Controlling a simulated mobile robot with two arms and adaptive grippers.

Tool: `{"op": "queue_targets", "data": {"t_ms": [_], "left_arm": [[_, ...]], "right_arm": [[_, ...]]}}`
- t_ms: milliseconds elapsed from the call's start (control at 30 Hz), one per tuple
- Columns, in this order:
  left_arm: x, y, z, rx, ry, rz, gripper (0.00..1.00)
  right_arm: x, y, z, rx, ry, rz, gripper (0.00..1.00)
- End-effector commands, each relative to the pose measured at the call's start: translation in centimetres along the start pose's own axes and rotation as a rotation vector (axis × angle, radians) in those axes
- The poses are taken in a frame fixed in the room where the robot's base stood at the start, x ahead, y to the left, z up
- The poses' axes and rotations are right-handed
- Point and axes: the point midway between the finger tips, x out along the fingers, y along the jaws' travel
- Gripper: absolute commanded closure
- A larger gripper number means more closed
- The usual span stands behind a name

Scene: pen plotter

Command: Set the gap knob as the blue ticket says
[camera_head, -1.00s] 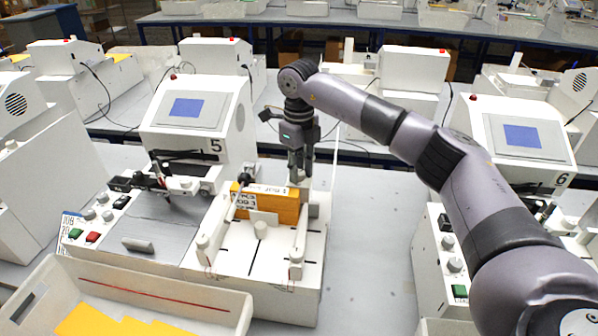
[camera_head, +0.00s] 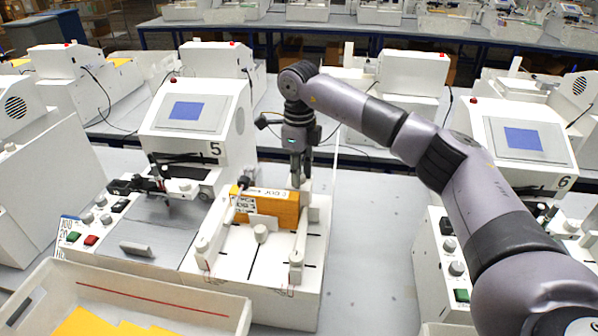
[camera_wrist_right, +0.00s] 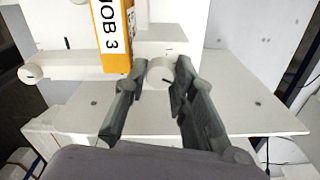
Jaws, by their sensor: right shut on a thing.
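In the right wrist view, my right gripper (camera_wrist_right: 160,78) has its two dark fingers shut on a pale round knob (camera_wrist_right: 160,69) with a dark pointer line on its face. In the head view, my right gripper (camera_head: 298,182) is behind the orange block of machine 5, and its fingertips and the knob are hidden there. A printed card with some blue on it (camera_head: 68,227) stands at the left edge of machine 5; I cannot read it or tell whether it is the blue ticket. My left gripper is not in view.
The orange block (camera_head: 284,209), labelled JOB 3, stands on machine 5's white bed (camera_head: 240,262). A second pale knob (camera_wrist_right: 30,73) sits left of the gripped one. A white bin (camera_head: 190,305) with orange sheets is in front. Machine 6 (camera_head: 525,140) stands right, beyond clear table.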

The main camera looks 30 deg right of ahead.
Motion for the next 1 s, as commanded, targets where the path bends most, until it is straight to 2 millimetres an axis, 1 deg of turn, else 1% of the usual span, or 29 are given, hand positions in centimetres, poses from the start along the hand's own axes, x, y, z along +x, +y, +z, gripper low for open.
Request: {"op": "queue_targets", "data": {"t_ms": [33, 333, 533, 667, 767, 867, 1000], "left_arm": [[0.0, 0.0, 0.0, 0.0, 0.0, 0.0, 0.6], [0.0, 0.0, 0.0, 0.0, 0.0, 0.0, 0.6], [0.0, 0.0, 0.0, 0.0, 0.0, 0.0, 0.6], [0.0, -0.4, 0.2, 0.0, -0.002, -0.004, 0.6], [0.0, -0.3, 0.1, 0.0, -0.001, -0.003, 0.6], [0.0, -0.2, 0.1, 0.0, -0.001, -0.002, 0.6], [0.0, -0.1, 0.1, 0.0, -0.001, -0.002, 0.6]], "right_arm": [[-0.2, -0.1, 0.0, 0.002, -0.004, -0.003, 0.75], [-0.1, -0.1, 0.0, 0.002, -0.002, -0.002, 0.56], [-0.1, 0.0, 0.0, 0.001, -0.001, -0.001, 0.56], [-0.3, 0.0, 0.0, 0.001, -0.002, -0.001, 0.56], [-1.3, -0.1, 0.1, 0.001, -0.003, -0.002, 0.56], [-3.1, -0.1, 0.1, 0.001, -0.006, -0.003, 0.56], [-6.2, -0.1, 0.1, 0.001, -0.006, -0.003, 0.56]]}}
